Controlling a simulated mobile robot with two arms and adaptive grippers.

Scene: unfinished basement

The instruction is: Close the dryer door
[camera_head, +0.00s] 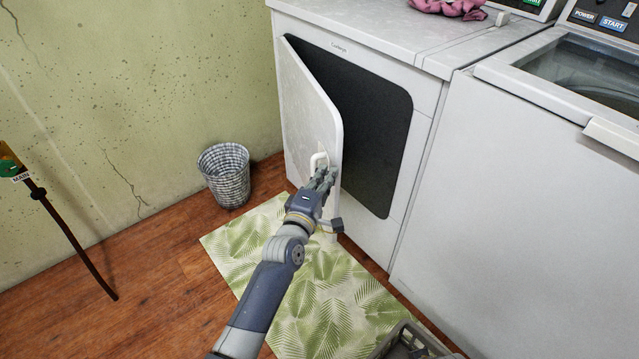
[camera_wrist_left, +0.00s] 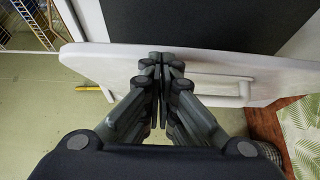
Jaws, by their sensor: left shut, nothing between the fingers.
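The dryer (camera_head: 425,100) is white and stands against the wall, with a dark opening (camera_head: 370,130) in its front. Its white door (camera_head: 305,110) is hinged at the left and stands partly open. The door has a white handle (camera_head: 318,160) near its free edge; the handle also shows in the left wrist view (camera_wrist_left: 215,82). My left gripper (camera_head: 325,178) is shut and empty at the door's free edge, just below the handle. In the left wrist view its fingertips (camera_wrist_left: 160,62) overlap the door panel (camera_wrist_left: 110,62); I cannot tell whether they touch it. My right gripper is not in view.
A white washer (camera_head: 520,200) with a glass lid stands right of the dryer. A woven basket (camera_head: 225,175) is by the wall. Pink cloth (camera_head: 450,8) lies on the dryer.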

